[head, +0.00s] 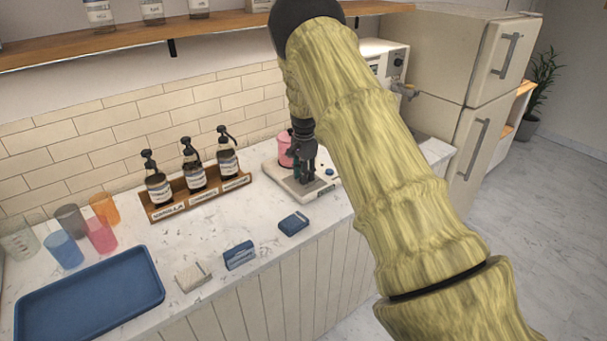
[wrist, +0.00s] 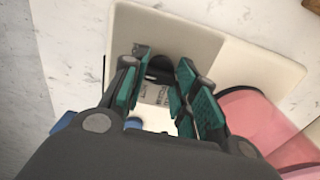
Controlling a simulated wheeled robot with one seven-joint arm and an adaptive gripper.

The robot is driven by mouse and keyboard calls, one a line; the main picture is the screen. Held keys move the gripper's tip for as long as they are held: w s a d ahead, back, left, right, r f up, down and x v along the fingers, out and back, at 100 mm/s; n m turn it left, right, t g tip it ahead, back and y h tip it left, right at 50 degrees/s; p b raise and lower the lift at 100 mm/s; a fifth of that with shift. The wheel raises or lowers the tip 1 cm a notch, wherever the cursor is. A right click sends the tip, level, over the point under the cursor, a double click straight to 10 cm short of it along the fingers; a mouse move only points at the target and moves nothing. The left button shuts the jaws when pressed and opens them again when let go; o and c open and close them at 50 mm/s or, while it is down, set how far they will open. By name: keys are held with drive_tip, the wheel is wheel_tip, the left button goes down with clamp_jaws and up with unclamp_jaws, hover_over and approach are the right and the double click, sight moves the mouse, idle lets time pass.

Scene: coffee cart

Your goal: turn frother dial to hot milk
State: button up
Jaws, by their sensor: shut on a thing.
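The frother (head: 318,190) is a flat pale base on the counter, with a pink jug (head: 285,149) standing on it. The base also shows in the wrist view (wrist: 225,75), with the pink jug (wrist: 255,115) at the right. My gripper (head: 304,173) points down over the base, in front of the jug. In the wrist view, my gripper's (wrist: 160,72) green-padded fingers sit on either side of the small black dial (wrist: 159,66) and are shut on it. A small label with print lies beside the dial; I cannot read its setting. The fingers partly hide the dial.
A blue button (head: 329,172) sits on the base, right of my gripper. A rack of pump bottles (head: 197,196) stands to the left. My arm hides part of the counter.

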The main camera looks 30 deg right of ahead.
drive_tip(key=o, duration=0.9)
drive_tip(key=shift+w+d+r, duration=0.15)
drive_tip(key=shift+r, duration=0.1)
drive_tip(key=shift+o, duration=0.7)
drive_tip(key=shift+f, duration=0.15)
wheel_tip(320, 180, up, 12)
